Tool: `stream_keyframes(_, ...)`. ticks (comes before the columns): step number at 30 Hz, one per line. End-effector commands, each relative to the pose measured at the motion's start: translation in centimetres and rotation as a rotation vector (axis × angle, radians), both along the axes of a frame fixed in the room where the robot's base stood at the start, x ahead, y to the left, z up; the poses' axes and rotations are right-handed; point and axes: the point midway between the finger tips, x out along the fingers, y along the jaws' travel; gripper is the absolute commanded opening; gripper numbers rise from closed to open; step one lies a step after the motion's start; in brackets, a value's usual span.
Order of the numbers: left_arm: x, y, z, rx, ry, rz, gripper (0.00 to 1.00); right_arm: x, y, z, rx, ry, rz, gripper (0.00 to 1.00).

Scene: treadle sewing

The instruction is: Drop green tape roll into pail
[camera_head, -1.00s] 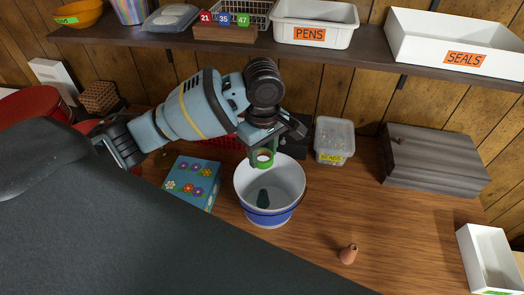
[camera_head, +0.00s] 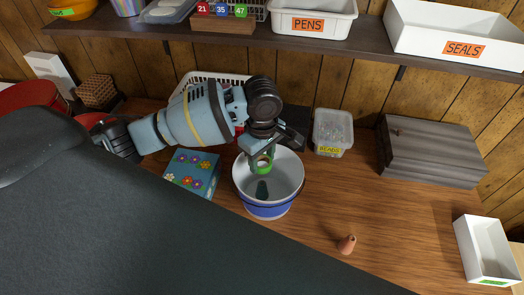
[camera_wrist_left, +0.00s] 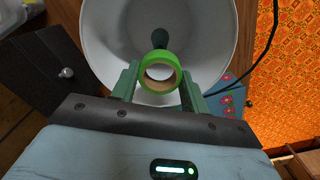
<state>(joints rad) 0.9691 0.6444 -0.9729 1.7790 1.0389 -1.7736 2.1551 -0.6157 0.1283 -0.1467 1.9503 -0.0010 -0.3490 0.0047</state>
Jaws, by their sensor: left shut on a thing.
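The green tape roll (camera_head: 263,164) is held between the fingers of my left gripper (camera_head: 261,160), over the pail's opening. In the left wrist view the green tape roll (camera_wrist_left: 160,71) sits between the two green fingers of my left gripper (camera_wrist_left: 160,82). The pail (camera_head: 269,208) is white inside with a blue outer band and stands upright on the wooden table. A dark green object (camera_head: 262,190) lies inside the pail, and it also shows in the left wrist view (camera_wrist_left: 159,38). My right gripper is not in view.
A blue flowered box (camera_head: 192,170) stands left of the pail. A clear beads container (camera_head: 333,132) and a grey wooden box (camera_head: 428,152) are behind and right. A small brown vase-like object (camera_head: 347,244) stands in front. The shelf (camera_head: 370,47) hangs above.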

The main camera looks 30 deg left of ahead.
Motion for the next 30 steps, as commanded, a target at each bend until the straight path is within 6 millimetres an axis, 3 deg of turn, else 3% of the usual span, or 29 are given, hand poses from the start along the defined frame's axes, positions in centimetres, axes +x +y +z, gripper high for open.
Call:
stream_keyframes(10, 0.0, 0.0, -0.4, 0.001, 0.001, 0.0, 0.24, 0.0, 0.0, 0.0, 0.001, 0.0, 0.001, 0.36)
stream_keyframes(11, 0.0, 0.0, -0.4, 0.001, 0.001, 0.0, 0.46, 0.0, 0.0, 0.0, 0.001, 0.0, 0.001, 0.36)
stream_keyframes(17, 0.0, 0.0, -0.4, 0.001, 0.0, 0.0, 0.7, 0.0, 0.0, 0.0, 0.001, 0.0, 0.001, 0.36)
stream_keyframes(25, 0.0, 0.0, -0.2, 0.0, 0.0, 0.0, 0.7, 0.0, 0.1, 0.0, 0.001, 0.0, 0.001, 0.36)
stream_keyframes(30, 0.1, 0.0, 1.3, -0.001, -0.002, -0.001, 0.7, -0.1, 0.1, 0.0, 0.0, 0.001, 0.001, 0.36)
